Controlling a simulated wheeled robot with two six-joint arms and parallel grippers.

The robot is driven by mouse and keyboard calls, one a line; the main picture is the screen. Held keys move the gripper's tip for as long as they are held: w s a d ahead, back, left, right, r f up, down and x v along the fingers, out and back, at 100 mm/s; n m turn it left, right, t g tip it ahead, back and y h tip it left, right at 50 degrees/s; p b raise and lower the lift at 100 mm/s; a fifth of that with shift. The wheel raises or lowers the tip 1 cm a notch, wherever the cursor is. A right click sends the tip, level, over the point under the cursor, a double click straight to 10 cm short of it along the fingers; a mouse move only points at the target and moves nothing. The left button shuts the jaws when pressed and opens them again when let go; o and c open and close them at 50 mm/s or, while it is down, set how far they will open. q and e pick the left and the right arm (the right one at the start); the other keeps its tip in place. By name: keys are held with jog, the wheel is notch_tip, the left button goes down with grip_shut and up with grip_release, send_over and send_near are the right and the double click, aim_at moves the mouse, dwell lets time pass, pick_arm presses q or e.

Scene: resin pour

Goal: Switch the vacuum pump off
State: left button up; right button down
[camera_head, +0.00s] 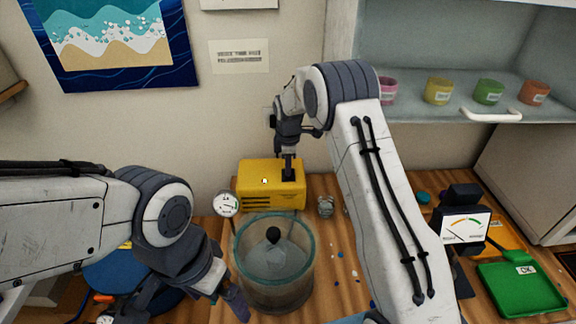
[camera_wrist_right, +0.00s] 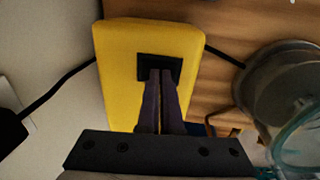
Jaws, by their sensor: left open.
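The vacuum pump is a yellow box (camera_head: 258,172) at the back of the wooden table, with dark vents and a small pale spot on its front. In the right wrist view the pump (camera_wrist_right: 118,75) fills the middle, with a black switch plate (camera_wrist_right: 150,63) on its top. My right gripper (camera_head: 289,172) is above the pump, its fingers together. In the right wrist view its fingertips (camera_wrist_right: 160,75) reach the switch plate and hide part of it; contact is unclear. My left gripper (camera_head: 215,300) is open at the lower left, away from the pump, partly cut off.
A glass chamber (camera_head: 308,262) holding a dark-topped object stands in front of the pump, with a round gauge (camera_head: 227,204) beside it. A dial meter (camera_head: 466,229) and green tray (camera_head: 520,297) are right. Coloured cups stand on the shelf (camera_head: 462,108).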

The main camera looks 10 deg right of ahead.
aim_at(288, 178)
jog(key=shift+r+p, duration=0.3)
jog(key=r+p, duration=0.3)
jog(key=r, duration=0.1)
jog(key=shift+s, duration=0.25)
jog(key=shift+r+b, duration=0.4)
jog(key=shift+b, duration=0.4)
notch_tip(288, 178, up, 8)
jog(key=s+b, duration=0.1)
jog(key=b, duration=0.1)
jog(key=shift+a+r, duration=0.15)
jog(key=shift+r, duration=0.1)
